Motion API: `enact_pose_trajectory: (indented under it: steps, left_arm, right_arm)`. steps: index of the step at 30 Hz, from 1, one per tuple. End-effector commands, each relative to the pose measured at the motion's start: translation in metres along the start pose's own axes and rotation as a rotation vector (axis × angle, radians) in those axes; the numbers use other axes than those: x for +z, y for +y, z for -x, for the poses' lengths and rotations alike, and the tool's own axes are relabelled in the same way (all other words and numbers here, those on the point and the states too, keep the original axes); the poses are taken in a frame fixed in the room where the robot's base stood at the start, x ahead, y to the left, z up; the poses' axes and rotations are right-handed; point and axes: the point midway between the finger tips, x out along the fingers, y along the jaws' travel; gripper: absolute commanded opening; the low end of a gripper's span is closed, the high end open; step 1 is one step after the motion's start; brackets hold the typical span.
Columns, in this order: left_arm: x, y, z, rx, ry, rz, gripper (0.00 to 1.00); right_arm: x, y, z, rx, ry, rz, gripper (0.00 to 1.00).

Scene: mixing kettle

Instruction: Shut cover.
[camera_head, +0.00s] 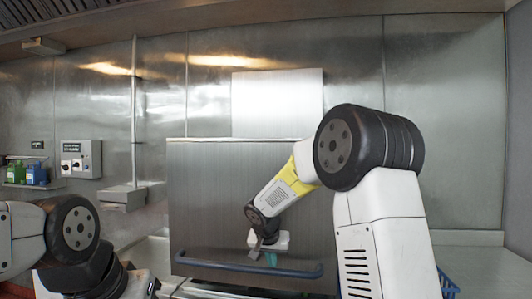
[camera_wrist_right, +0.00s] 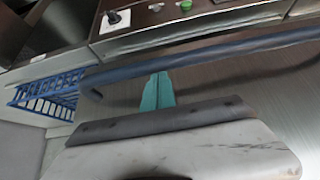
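The cover (camera_head: 205,205) is a large brushed-steel panel in the middle of the head view, with a dark blue bar handle (camera_head: 200,264) along its lower edge. The handle also crosses the right wrist view (camera_wrist_right: 215,55). My right gripper (camera_head: 271,259) is in front of the cover, just above the handle. In the right wrist view its teal fingers (camera_wrist_right: 157,92) are together with nothing between them, their tips close to the bar. I cannot tell whether they touch it. My left arm is at the lower left of the head view; its fingers are not visible.
A control panel with a black knob (camera_wrist_right: 113,17) and a green button (camera_wrist_right: 186,6) shows in the wrist view. A blue wire basket (camera_wrist_right: 48,92) is beside the kettle. A wall switch box (camera_head: 80,158) and a shelf with bottles (camera_head: 34,174) are at left.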

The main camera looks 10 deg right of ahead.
Motion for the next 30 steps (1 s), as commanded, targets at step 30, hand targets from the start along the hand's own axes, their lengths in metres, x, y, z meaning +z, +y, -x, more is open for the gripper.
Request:
enact_pose_trajectory:
  steps: [30]
  left_arm:
    - [0.0, 0.0, 0.0, 0.0, 0.0, 0.0, 0.36]
  right_arm:
    - [0.045, 0.001, -0.064, 0.003, -0.007, -0.001, 0.0]
